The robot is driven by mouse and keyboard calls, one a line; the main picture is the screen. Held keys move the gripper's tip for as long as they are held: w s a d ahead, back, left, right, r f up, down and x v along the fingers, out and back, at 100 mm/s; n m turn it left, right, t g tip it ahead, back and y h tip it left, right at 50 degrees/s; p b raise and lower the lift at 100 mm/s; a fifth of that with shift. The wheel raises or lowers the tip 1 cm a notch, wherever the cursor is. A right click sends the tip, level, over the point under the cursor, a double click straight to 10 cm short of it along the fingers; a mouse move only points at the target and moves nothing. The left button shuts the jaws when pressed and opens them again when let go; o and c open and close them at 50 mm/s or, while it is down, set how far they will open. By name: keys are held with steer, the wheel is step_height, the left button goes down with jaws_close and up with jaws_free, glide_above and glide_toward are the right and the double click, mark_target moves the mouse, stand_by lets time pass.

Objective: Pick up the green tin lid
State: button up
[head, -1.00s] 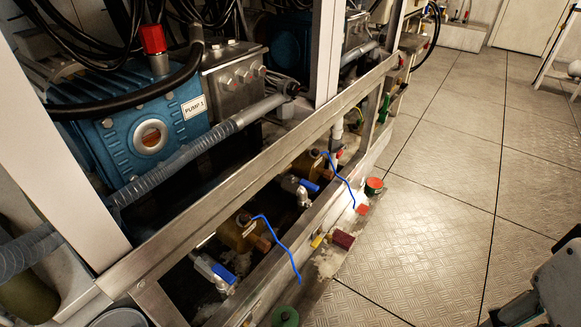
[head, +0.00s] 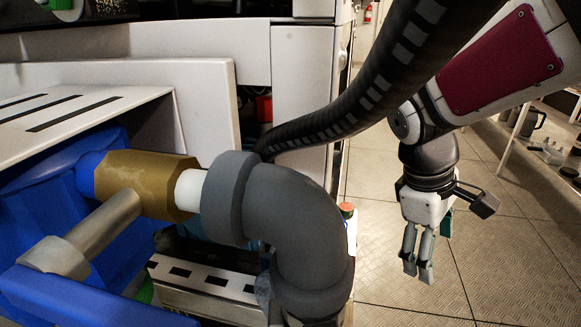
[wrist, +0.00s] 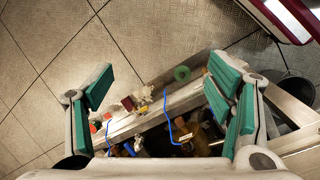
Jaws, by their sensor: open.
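A round green piece with a darker centre, which looks like the green tin lid (wrist: 182,73), lies on the frame's pale ledge in the wrist view. It is between the lines of my two fingers, beyond their tips and apart from them. My gripper (wrist: 150,92) is open and empty, with green pads on both fingers. In the head view my gripper (head: 418,272) hangs pointing down over the floor at the right.
A metal frame (wrist: 150,124) with blue wires (wrist: 168,120) and small fittings runs below my gripper. A dark red block (wrist: 127,103) lies on the ledge. In the head view a grey elbow pipe (head: 300,225) and a black hose (head: 370,105) stand close. Open floor (head: 385,290) lies at right.

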steer(key=w+d+f+n+p, duration=0.1)
steer(key=w+f+n+p, duration=0.1)
steer(key=w+f+n, duration=0.7)
steer(key=w+f+n+p, duration=0.2)
steer(key=w+f, duration=0.5)
steer(key=f, duration=0.6)
steer(key=s+a+f+n+y, duration=0.1)
steer(key=a+f+n, duration=0.1)
steer(key=f, duration=0.8)
steer(key=a+f+n+y, duration=0.2)
steer(key=a+f+n, duration=0.1)
steer(key=f, duration=0.6)
steer(key=s+a+f+n+y, duration=0.1)
steer(key=a+f+n, duration=0.1)
steer(key=f, duration=0.8)
steer(key=shift+s+a+f+y, duration=0.3)
steer(key=shift+a+f, duration=0.05)
steer(key=shift+a, duration=0.25)
steer(key=shift+s+f+b, duration=0.15)
steer(key=shift+f+b, duration=0.65)
steer(key=shift+f, duration=0.8)
steer(key=shift+s+f+b, duration=0.1)
steer(key=shift+f+b, duration=0.65)
steer(key=shift+f, duration=0.8)
steer(key=shift+c, duration=0.5)
